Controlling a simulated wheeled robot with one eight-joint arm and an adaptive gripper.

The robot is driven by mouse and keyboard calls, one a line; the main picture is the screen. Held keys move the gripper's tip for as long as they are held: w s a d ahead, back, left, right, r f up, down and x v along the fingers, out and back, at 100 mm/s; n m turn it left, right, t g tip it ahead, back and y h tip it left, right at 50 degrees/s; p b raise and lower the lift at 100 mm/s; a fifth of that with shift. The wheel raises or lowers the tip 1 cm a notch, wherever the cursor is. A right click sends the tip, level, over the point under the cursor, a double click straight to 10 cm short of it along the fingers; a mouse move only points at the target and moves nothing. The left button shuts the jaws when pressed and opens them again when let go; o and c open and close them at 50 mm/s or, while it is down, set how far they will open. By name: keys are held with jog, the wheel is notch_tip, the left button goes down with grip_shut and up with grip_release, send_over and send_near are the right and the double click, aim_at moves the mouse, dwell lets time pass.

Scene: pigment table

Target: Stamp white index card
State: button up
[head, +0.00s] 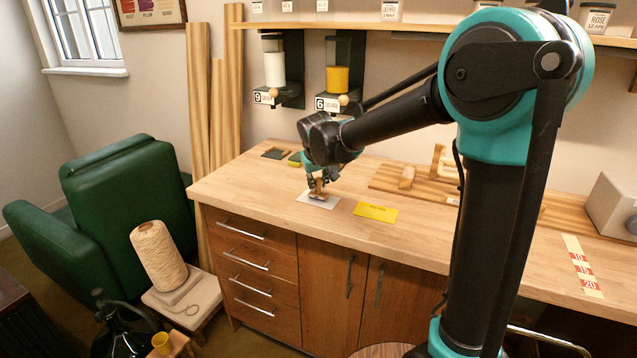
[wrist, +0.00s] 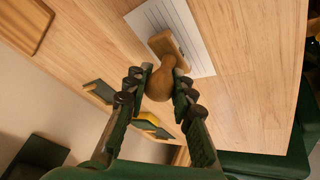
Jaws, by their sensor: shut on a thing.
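The white index card (head: 329,203) lies on the wooden table, and in the wrist view its lined face (wrist: 203,60) shows. My gripper (head: 317,183) is shut on the round wooden knob of a stamp (head: 318,194). In the wrist view the gripper's fingers (wrist: 160,88) sit on both sides of the knob, with the stamp's block (wrist: 170,46) beyond it over the card. I cannot tell whether the stamp's face touches the card. No mark shows on the visible part of the card; the part under the stamp is hidden.
A yellow card (head: 376,211) lies to the right of the white one. A dark ink pad (head: 275,153) and a green and yellow block (head: 295,159) lie behind to the left. A wooden board (head: 400,190) lies at the right. Two dispensers hang on the wall.

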jog(key=shift+f, duration=0.3)
dwell(0.7)
jog(key=shift+r, duration=3.5)
